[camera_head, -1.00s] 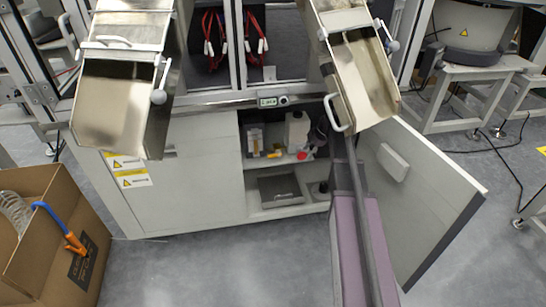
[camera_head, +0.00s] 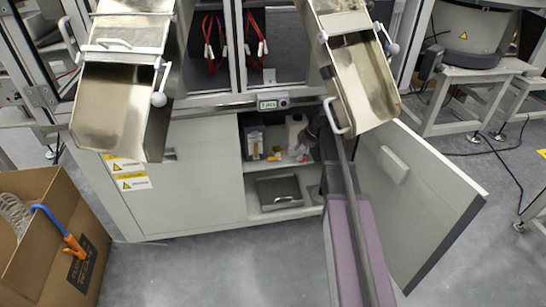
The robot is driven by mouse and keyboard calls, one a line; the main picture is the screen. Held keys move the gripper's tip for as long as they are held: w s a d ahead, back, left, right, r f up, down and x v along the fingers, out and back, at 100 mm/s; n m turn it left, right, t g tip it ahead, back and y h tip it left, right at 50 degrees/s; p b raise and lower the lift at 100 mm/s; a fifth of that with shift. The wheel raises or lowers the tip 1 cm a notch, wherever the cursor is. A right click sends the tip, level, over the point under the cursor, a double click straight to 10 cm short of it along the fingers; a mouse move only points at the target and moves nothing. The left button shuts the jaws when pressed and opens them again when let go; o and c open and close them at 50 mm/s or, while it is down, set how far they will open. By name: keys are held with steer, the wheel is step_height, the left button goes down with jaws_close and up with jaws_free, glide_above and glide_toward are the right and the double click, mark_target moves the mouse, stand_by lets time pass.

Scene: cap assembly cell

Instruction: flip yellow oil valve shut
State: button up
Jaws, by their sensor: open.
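The open cabinet holds a small unit with a clear front (camera_head: 254,143) on its upper shelf. A small yellow part (camera_head: 278,151) lies to its right, which may be the yellow oil valve; it is too small to tell its position. A white bottle (camera_head: 295,128) stands further right, partly covered. My gripper (camera_head: 306,150) is inside the cabinet at the right of the shelf, in front of the bottle's lower part. It is small and dark in the view, open, and apart from the yellow part. A red spot by the gripper is mostly hidden.
The cabinet door (camera_head: 420,200) stands open to the right of my arm. Two metal chutes (camera_head: 112,100) and (camera_head: 365,85) overhang the cabinet. A cardboard box (camera_head: 40,240) stands at the left. A grey metal box (camera_head: 280,190) lies on the lower shelf.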

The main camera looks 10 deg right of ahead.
glide_toward(272, 158)
steer(key=x, duration=0.4)
steer(key=shift+w+a+f+b, duration=0.2)
steer(key=shift+f+b, duration=0.1)
steer(key=shift+b, duration=0.1)
steer(key=shift+b+x, duration=1.9)
steer(key=shift+x, duration=0.2)
steer(key=shift+s, duration=0.1)
jaws_close()
